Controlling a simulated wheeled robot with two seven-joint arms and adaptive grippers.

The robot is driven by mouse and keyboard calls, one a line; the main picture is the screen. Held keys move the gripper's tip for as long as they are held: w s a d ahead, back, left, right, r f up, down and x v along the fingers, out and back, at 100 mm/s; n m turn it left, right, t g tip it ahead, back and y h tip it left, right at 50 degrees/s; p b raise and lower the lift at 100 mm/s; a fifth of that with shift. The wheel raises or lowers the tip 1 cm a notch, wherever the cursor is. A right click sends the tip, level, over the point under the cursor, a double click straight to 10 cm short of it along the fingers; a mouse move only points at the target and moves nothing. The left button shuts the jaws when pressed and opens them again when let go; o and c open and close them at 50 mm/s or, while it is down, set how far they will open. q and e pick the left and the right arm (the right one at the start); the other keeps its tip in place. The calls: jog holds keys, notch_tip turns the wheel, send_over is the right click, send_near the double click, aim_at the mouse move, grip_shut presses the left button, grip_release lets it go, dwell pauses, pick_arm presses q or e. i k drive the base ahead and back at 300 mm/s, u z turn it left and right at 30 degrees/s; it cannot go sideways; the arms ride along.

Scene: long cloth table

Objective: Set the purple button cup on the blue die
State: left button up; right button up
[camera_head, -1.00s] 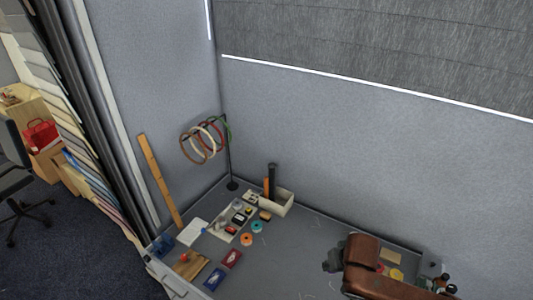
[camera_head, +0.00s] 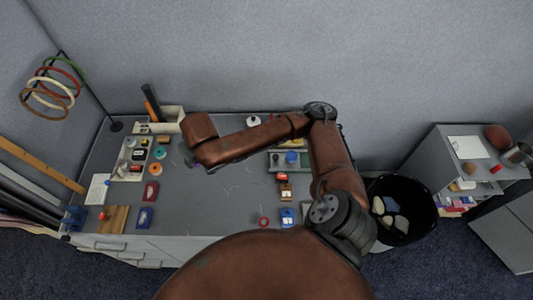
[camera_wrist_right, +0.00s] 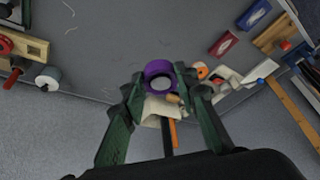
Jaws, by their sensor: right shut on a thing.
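The purple button cup (camera_wrist_right: 158,69) is a short ring-like purple cup with a pale inside. My right gripper (camera_wrist_right: 158,88) is shut on it, with one dark green finger on each side. In the head view the right gripper (camera_head: 192,161) is at the end of the brown arm, over the left-middle of the table, mostly hidden by the wrist. A blue block with white marks (camera_head: 287,216) lies near the table's front edge, right of the middle. It may be the blue die, but it is too small to be sure. My left gripper is not in view.
A white bin (camera_head: 170,118) with upright sticks stands at the back left. Red and blue boxes (camera_head: 146,217) lie at the left front. A tray (camera_head: 277,161) is right of the middle, partly behind my arm. The middle of the grey table (camera_head: 215,205) is clear.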

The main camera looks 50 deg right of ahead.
aim_at(291, 155)
jog(key=u, duration=1.6)
jog(key=i, duration=1.25)
jog(key=z, duration=3.3)
